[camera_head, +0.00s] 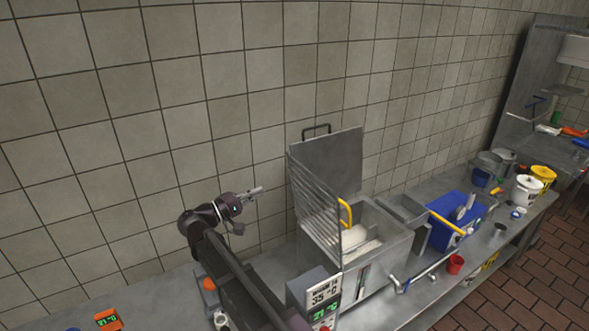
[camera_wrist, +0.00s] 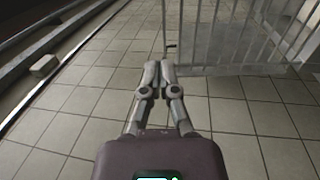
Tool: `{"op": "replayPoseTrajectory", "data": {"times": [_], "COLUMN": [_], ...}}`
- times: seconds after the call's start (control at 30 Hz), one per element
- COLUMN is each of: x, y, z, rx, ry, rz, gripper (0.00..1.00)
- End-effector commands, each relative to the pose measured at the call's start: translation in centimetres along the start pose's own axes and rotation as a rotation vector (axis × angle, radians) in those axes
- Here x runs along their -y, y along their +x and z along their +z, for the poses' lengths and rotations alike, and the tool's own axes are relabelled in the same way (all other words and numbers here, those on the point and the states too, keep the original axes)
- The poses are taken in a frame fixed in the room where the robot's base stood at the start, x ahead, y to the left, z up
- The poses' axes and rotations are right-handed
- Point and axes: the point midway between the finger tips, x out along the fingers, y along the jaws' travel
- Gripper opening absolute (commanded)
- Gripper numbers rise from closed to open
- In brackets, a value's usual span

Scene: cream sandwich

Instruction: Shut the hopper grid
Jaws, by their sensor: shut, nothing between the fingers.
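The hopper (camera_head: 390,238) is a steel box on the bench, open at the top, with pale contents inside. Its barred grid (camera_head: 315,200) stands raised, upright along the hopper's left side. A solid steel lid (camera_head: 336,160) with a dark handle also stands up behind it. My gripper (camera_head: 257,191) is shut and empty, in the air just left of the grid and apart from it. In the wrist view the closed fingertips (camera_wrist: 160,66) point toward the tiled wall, with the grid's bars (camera_wrist: 245,35) at the upper right.
A control box with green digits (camera_head: 326,305) stands in front of the hopper. A yellow handle (camera_head: 345,213) rises from inside it. A blue bin (camera_head: 455,225), a red cup (camera_head: 455,264) and several tubs lie to the right. The wall is close behind the bench.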

Motion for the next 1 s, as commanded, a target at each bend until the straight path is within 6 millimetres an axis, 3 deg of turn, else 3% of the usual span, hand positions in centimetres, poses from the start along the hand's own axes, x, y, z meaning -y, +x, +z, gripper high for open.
{"op": "replayPoseTrajectory", "data": {"times": [0.57,0.77,1.0], "x": [-0.2,-0.3,-0.3], "y": [-0.6,1.0,4.3], "z": [-0.2,-0.2,-0.2], "rx": [-0.014,-0.014,-0.014], "ry": [0.002,0.002,0.002], "rz": [0.000,0.000,0.000], "gripper": [0.00,0.00,0.00]}}
